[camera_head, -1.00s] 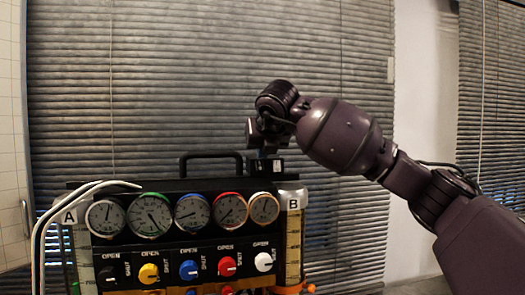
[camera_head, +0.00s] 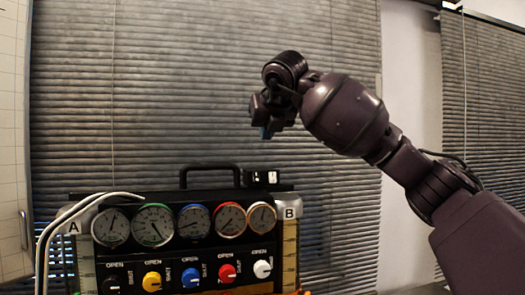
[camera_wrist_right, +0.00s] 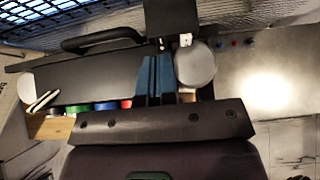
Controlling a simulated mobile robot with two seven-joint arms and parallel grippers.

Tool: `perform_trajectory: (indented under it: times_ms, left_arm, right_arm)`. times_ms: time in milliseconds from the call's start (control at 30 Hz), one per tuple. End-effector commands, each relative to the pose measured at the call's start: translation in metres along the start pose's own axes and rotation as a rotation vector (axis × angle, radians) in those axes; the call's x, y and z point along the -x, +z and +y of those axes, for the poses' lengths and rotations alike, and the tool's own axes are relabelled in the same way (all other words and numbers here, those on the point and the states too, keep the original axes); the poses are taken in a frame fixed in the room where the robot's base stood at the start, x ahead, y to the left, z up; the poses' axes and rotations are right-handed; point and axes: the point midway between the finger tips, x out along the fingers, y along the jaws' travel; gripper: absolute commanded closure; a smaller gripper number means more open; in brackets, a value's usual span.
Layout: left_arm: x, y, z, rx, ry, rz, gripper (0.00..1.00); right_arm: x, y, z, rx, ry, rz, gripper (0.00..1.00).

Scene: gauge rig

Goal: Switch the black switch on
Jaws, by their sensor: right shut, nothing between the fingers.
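A small black switch box (camera_head: 261,178) with white marks on its face sits at the top right of the gauge rig, beside the carry handle. It also shows in the right wrist view (camera_wrist_right: 172,18) at the top edge. I cannot tell whether the switch is on or off. My right gripper (camera_head: 266,132) is above the box, clear of it, with its fingers pointing down. In the right wrist view its blue fingers (camera_wrist_right: 155,78) are shut together and empty, over the rig's black top. My left gripper is not in view.
The gauge rig (camera_head: 75,197) has a row of round gauges, and coloured knobs below, including a black knob (camera_head: 110,281). A black carry handle (camera_head: 210,168) stands on top. White tubes (camera_head: 60,225) run down the left. Blinds (camera_head: 120,100) hang behind.

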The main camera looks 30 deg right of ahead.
Motion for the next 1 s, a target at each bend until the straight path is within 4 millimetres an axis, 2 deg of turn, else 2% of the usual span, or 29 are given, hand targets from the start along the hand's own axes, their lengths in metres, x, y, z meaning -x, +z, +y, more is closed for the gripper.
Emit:
perform_trajectory:
  times_ms: [100, 300, 1000]
  left_arm:
    - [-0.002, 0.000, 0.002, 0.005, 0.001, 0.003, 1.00]
    - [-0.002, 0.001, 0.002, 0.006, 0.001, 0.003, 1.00]
    - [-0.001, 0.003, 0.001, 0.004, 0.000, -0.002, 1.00]
  right_arm:
    - [0.017, 0.007, 0.001, 0.001, 0.003, -0.002, 1.00]
    - [0.032, 0.014, 0.001, 0.000, 0.001, -0.001, 1.00]
    - [0.034, 0.015, 0.001, 0.001, 0.001, 0.000, 1.00]
